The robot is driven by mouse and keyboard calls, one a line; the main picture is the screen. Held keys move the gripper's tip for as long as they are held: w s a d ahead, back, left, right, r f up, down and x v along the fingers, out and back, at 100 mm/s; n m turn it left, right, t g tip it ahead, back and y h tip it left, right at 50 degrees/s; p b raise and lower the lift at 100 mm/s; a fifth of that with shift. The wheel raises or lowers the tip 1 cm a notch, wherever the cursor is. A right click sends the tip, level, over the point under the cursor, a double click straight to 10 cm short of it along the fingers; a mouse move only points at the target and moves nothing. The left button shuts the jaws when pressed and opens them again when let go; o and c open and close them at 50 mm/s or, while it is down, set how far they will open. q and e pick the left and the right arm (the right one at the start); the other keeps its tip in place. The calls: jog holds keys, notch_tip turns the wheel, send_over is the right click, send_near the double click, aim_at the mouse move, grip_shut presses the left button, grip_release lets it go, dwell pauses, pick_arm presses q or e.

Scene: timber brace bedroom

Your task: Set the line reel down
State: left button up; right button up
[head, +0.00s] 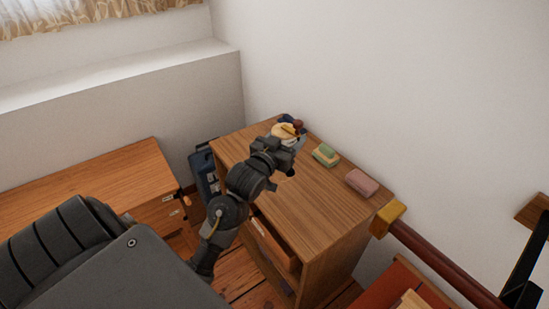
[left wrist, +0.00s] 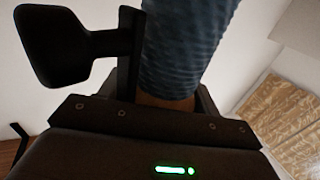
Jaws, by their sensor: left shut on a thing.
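The line reel (left wrist: 185,45) fills the middle of the left wrist view as a blue, ribbed winding with a brown wooden part at its base. My left gripper (left wrist: 165,95) is shut on it. In the head view my left gripper (head: 283,152) is over the back part of the wooden cabinet top (head: 310,205). A cream round piece (head: 282,131) with yellow, blue and red bits shows just beyond it; I cannot tell which of these belong to the reel. Whether the reel touches the top is hidden. My right gripper is not in view.
A green and cream block (head: 326,155) and a pink block (head: 362,183) lie on the cabinet top near the wall. The top's front part is clear. A dark red bar (head: 440,260) with a yellow end passes the right corner. A lower wooden desk (head: 90,190) stands left.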

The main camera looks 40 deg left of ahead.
pick_arm(q)
jog(key=w+a+f, duration=0.5)
jog(key=a+f, duration=0.5)
jog(key=f, duration=0.1)
jog(key=shift+f, duration=0.4)
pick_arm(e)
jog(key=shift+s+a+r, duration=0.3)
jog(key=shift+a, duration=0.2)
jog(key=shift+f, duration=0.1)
pick_arm(q)
jog(key=o, duration=1.2)
jog(key=shift+f, duration=0.15)
